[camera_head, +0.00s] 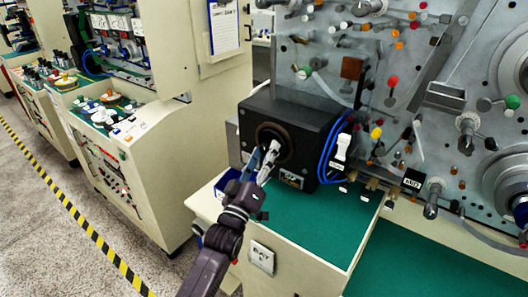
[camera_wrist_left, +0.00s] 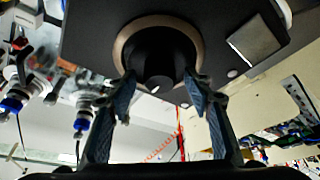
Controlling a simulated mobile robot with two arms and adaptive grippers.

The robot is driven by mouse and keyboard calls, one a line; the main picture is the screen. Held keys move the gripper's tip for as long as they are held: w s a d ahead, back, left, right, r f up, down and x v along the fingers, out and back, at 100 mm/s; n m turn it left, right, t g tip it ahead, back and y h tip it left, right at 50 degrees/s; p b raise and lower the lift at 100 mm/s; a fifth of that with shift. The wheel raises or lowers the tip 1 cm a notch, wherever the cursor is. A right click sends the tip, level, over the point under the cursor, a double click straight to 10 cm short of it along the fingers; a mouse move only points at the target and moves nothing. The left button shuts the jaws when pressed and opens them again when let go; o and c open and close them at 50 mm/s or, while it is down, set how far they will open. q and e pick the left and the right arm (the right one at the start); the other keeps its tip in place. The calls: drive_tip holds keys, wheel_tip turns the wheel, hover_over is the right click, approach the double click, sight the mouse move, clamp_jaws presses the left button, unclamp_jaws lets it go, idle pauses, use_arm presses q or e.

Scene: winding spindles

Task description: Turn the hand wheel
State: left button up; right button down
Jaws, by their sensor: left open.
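The hand wheel, a dark round knob inside a bronze-coloured ring (camera_head: 286,134), is on the face of a black box (camera_head: 308,113). In the left wrist view the knob (camera_wrist_left: 158,62) faces the camera, upper centre. My left gripper (camera_head: 270,157) reaches up to it from below in the head view and hides part of it. In the left wrist view the gripper's (camera_wrist_left: 160,98) two blue-padded fingers are apart, one on either side of the knob's lower part. I cannot tell whether either finger touches it. My right gripper is not in view.
The black box stands on a cream cabinet with a green top (camera_head: 315,222). Blue cables (camera_head: 328,150) and a white switch (camera_head: 341,147) are on its right. A grey panel with several spindles and coloured knobs (camera_head: 400,80) rises behind. A striped floor line (camera_head: 82,222) runs at left.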

use_arm(q)
drive_tip(key=c, duration=1.2)
drive_tip(key=shift+o, duration=0.2)
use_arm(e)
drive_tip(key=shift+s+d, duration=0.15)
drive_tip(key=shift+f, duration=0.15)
